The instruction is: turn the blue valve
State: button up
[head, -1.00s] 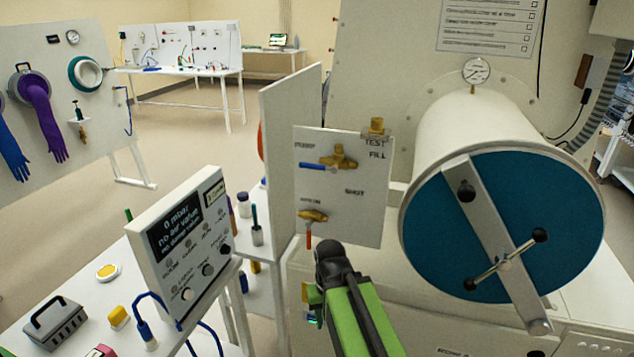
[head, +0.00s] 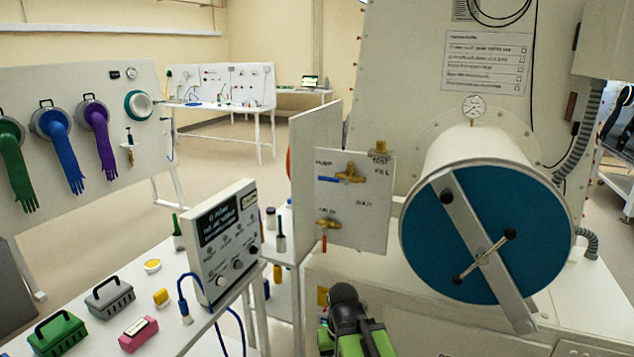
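The blue valve (head: 350,179) is a brass fitting with a blue lever, on the upper part of a white panel at the middle of the head view. Its blue lever lies roughly level, to the left of and below the brass body. A second brass valve with an orange-red handle (head: 324,241) hangs below it on the same panel, handle pointing down. My green and black arm rises from the bottom edge, below the panel and apart from both valves. My gripper cannot be made out clearly; the dark arm part in front hides whatever lies beyond it.
A large cylinder with a blue round door (head: 425,225) and a grey crossbar stands to the right. A white control box (head: 215,270) stands on the left table, with small toolboxes (head: 110,298) nearby. A white upright board (head: 303,165) borders the valve panel's left side.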

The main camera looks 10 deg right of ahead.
aim_at(346, 181)
jog(key=u, duration=1)
jog(key=i, duration=0.45)
jog(key=z, duration=0.15)
